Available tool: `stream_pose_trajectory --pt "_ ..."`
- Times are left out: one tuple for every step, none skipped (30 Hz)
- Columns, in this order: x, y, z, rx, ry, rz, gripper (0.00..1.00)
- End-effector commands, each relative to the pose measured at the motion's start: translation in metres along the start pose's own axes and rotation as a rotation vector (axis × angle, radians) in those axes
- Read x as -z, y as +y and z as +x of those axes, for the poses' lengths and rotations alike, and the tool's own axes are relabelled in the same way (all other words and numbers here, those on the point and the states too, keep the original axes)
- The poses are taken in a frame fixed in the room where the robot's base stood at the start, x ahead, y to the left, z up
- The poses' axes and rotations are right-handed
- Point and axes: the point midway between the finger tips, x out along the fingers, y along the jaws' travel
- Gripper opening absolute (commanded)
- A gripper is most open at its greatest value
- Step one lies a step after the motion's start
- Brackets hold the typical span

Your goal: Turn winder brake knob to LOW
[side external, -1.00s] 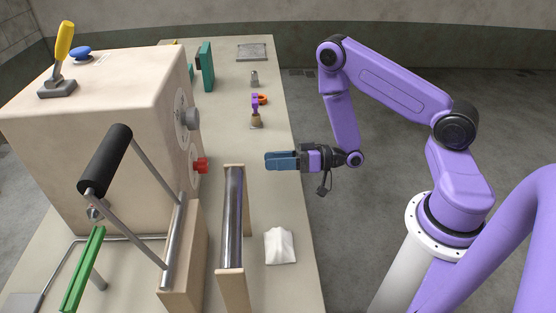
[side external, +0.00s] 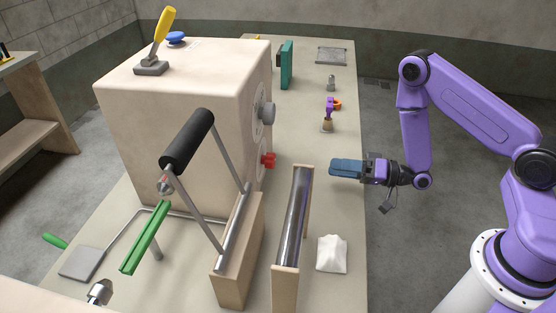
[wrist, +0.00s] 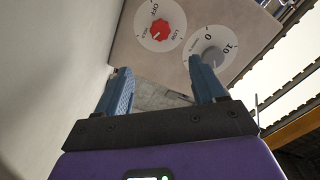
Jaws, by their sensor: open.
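A red knob (side external: 268,160) sits low on the right face of the beige machine housing (side external: 180,95). In the wrist view the red knob (wrist: 160,29) is at the centre of a white dial marked OFF, LOW and a third, smaller word. Its pointer seems to face away from OFF, but the exact setting is too small to tell. My gripper (side external: 332,167) is level with the knob, to its right and apart from it, pointing at the housing. In the wrist view its blue fingers (wrist: 158,82) are open with nothing between them.
A grey knob (side external: 267,114) on a numbered dial is beside the red one; in the wrist view it (wrist: 212,56) shows near the right fingertip.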

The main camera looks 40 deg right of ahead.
Motion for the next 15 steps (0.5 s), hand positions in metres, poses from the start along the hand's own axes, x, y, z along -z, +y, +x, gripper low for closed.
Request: stream_pose_trajectory --pt "-0.001 -0.001 0.007 0.005 -0.002 -0.003 0.69" --pt "-0.001 -0.002 0.011 0.006 -0.003 -0.004 0.69" --pt "0.000 -0.002 0.017 0.006 -0.002 -0.005 0.69" --pt "-0.001 -0.002 0.022 0.007 -0.003 -0.004 0.69" --pt "-0.001 -0.002 0.028 0.006 -0.002 -0.005 0.69" --pt "-0.001 -0.002 0.035 0.008 -0.002 -0.006 0.69" --pt "-0.001 -0.002 0.041 0.007 -0.003 -0.006 0.69" --pt "-0.001 -0.002 0.047 0.007 -0.003 -0.006 0.69" --pt "-0.001 -0.002 0.054 0.008 -0.001 -0.006 0.69" --pt "-0.001 -0.002 0.060 0.007 -0.002 -0.006 0.69" --pt "-0.001 -0.002 0.066 0.007 -0.002 -0.006 0.69" --pt "-0.001 -0.002 0.073 0.007 -0.002 -0.007 0.69" --pt "-0.001 -0.002 0.079 0.007 -0.002 -0.007 0.69" --pt "-0.001 -0.003 0.084 0.008 -0.001 -0.005 0.69" --pt "-0.001 -0.002 0.092 0.007 -0.001 -0.006 0.69"
